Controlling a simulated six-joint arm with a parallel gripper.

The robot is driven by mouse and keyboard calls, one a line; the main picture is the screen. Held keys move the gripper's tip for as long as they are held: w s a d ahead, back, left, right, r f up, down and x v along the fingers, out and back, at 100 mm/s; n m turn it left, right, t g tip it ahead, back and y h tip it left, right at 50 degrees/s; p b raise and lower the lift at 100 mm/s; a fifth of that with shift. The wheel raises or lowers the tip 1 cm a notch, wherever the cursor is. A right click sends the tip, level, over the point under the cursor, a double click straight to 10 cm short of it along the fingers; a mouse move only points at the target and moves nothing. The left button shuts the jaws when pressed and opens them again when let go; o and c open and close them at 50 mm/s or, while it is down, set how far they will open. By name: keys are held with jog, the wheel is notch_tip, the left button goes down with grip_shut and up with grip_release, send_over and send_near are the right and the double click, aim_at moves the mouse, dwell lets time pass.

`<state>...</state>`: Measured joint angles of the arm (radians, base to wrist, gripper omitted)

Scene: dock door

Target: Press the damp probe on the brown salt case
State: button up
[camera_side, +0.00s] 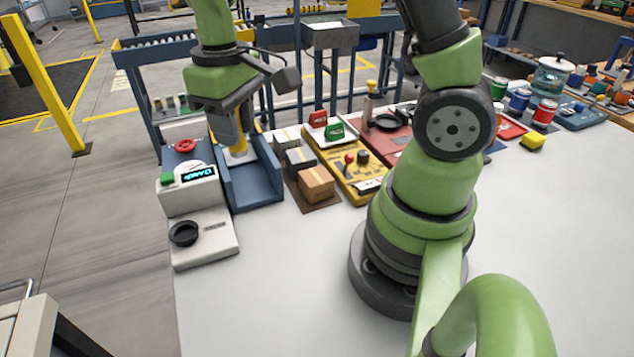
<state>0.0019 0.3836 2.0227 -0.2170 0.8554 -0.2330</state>
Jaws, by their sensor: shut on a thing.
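My gripper (237,147) points down inside the blue open-fronted cradle (262,192) at the left of the table. It is shut on a small yellow and pale piece (237,157), which looks like the damp probe; its lower end is hard to make out. The brown case (316,184) sits on a brown mat to the right of the cradle, apart from my gripper.
A white meter with a lit display (197,174) stands left of the cradle. A yellow control panel (350,165) lies right of the cases, with a red tray (386,140) beyond. The front of the white table (270,290) is clear.

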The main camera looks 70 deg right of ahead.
jog(key=shift+s+d+f, duration=0.15)
jog(key=shift+d, duration=0.25)
jog(key=s+d+f, duration=0.5)
jog(key=s+d, duration=0.3)
jog(key=d, duration=0.3)
jog(key=shift+w+a+f, duration=0.1)
jog(key=shift+f, duration=1.05)
jog(key=shift+w+a+f, duration=0.1)
jog(key=shift+f, duration=1)
jog(key=shift+f, duration=0.6)
grip_shut()
jog(key=shift+f, duration=0.1)
